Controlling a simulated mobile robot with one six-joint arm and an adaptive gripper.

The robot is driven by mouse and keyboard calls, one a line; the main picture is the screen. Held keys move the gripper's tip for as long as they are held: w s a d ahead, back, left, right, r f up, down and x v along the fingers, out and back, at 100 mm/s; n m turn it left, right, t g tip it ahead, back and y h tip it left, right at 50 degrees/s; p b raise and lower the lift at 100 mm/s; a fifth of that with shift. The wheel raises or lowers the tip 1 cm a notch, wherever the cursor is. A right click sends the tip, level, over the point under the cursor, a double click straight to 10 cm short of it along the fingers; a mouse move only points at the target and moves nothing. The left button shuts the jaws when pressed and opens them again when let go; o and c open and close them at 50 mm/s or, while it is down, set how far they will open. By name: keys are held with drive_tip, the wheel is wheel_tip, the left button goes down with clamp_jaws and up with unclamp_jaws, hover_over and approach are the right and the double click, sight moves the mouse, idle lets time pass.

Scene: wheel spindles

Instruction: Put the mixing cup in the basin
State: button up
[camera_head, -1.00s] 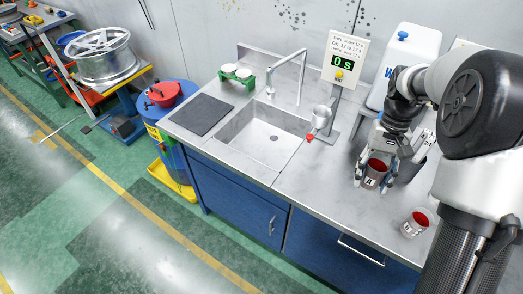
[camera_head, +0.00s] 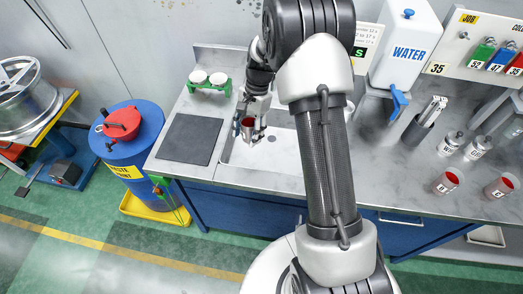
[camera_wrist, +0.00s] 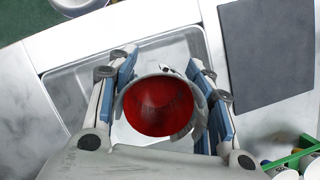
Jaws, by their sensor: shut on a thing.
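The mixing cup (camera_head: 247,123), a grey cup with a red inside, is held by my gripper (camera_head: 253,131) over the left part of the sink basin (camera_head: 272,158). In the wrist view the cup's red inside (camera_wrist: 158,106) faces the camera, between the two blue-padded fingers. The basin's pale floor and rim (camera_wrist: 66,86) show below and around the cup. The cup looks apart from the basin floor, but its exact height is hard to tell. My arm hides the basin's right part in the head view.
A dark mat (camera_head: 190,139) lies left of the basin. A green rack with white cups (camera_head: 209,80) stands behind it. Other red-filled cups (camera_head: 446,182) and a water tank (camera_head: 404,45) are on the right counter. A blue waste drum (camera_head: 137,148) stands left of the counter.

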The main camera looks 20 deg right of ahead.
drive_tip(key=d+f+m+t+h+p, duration=0.15)
drive_tip(key=d+f+m+t, duration=0.35)
drive_tip(key=d+m, duration=0.95)
drive_tip(key=f+b, duration=0.1)
drive_tip(key=f, duration=0.4)
drive_tip(key=a+f+m+b, duration=0.1)
drive_tip(key=f+b, duration=0.1)
drive_tip(key=f, duration=0.2)
drive_tip(key=f+m+b, duration=0.1)
drive_tip(key=f, duration=0.4)
drive_tip(key=shift+s+a+f+g+y+b, duration=0.1)
drive_tip(key=shift+a+f+g+y+b, duration=0.15)
drive_tip(key=shift+a+f+g+b, duration=0.1)
drive_tip(key=w, duration=0.2)
drive_tip(key=w+a, duration=0.1)
drive_tip(key=shift+w+p, duration=0.3)
drive_tip(key=shift+w, duration=0.1)
drive_tip(key=shift+w+a+r, duration=0.1)
drive_tip(key=shift+w+a, duration=0.05)
drive_tip(key=shift+w, duration=0.45)
drive_tip(key=w, duration=0.2)
drive_tip(key=w+f, duration=0.1)
drive_tip(key=shift+a+b, duration=0.3)
drive_tip(key=shift+a, duration=0.1)
drive_tip(key=shift+f, duration=0.1)
